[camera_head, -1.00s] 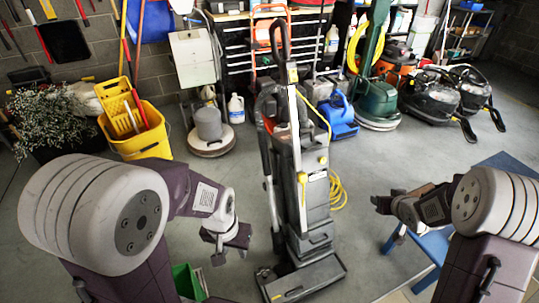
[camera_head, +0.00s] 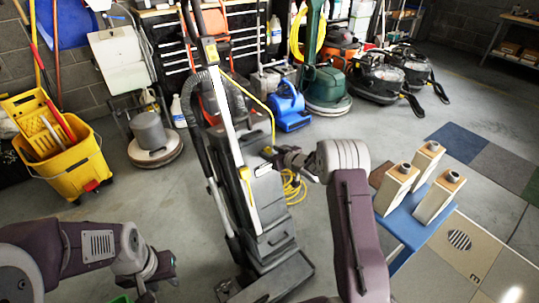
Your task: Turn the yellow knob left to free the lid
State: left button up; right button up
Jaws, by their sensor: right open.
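The grey upright floor machine (camera_head: 262,195) stands in the middle of the floor. A yellow knob (camera_head: 245,174) is on its front, and a second yellow knob (camera_head: 268,151) is at its right side. My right gripper (camera_head: 274,154) is open, with its fingertips at the second knob; I cannot tell whether they touch it. The lid's edges are too small to make out. My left gripper (camera_head: 158,278) is low at the left, apart from the machine, and I cannot tell how far its fingers are open.
A yellow mop bucket (camera_head: 75,165) stands at the left. A blue blower (camera_head: 290,107) and a green floor machine (camera_head: 326,90) stand behind. A blue stand (camera_head: 407,226) with pale blocks is at the right. A yellow cord (camera_head: 294,188) lies beside the upright machine.

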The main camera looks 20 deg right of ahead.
jog(key=shift+w+a+f, duration=0.15)
jog(key=shift+w, duration=0.2)
grip_shut()
